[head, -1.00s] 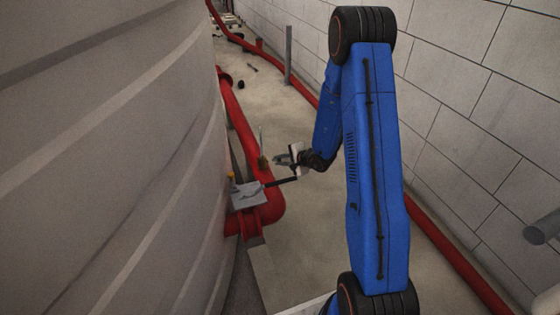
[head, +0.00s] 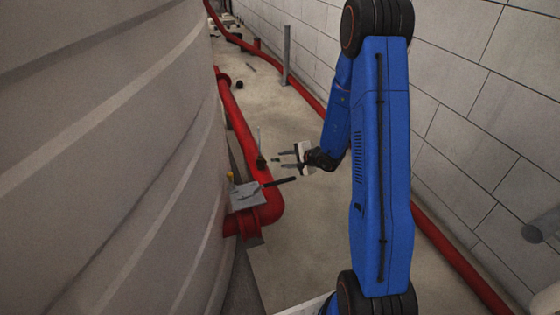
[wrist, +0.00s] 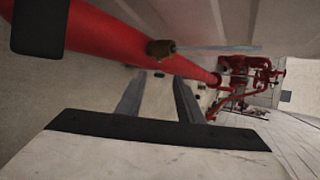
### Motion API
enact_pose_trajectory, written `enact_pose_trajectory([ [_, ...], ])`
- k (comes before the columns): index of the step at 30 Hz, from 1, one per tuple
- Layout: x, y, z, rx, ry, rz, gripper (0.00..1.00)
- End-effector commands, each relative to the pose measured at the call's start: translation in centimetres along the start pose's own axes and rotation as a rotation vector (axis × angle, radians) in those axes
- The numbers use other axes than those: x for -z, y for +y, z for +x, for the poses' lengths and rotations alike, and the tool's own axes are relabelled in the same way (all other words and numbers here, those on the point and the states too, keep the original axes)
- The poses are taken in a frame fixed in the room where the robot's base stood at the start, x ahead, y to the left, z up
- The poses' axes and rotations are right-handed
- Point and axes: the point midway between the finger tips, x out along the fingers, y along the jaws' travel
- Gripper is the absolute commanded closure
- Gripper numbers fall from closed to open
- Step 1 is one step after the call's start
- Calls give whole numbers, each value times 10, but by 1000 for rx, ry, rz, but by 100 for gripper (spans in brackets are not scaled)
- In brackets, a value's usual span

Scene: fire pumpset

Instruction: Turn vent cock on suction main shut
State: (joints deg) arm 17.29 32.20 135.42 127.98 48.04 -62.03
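The vent cock (head: 261,161) is a small brass body on the red suction main (head: 241,120), with a thin grey lever (head: 258,139). In the wrist view the brass cock (wrist: 161,47) sits on the pipe's edge, and its lever (wrist: 217,49) points right, at an angle to the pipe's line. My gripper (head: 281,159) is just right of the cock in the head view, fingers pointing at it. In the wrist view its two fingers (wrist: 157,80) are apart with nothing between them. The cock lies beyond the fingertips. No contact shows.
A big grey tank (head: 110,160) stands left and a block wall (head: 480,120) right. Floor between pipe and wall is mostly clear.

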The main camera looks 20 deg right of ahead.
Motion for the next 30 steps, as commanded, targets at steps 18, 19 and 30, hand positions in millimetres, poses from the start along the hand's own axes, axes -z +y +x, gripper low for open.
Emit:
enact_pose_trajectory([
  [18, 0, -1, -109, 2, 2, 0, 66],
  [19, 0, -1, -112, 2, 2, 0, 66],
  [30, -1, 0, -128, 0, 0, 0, 66],
])
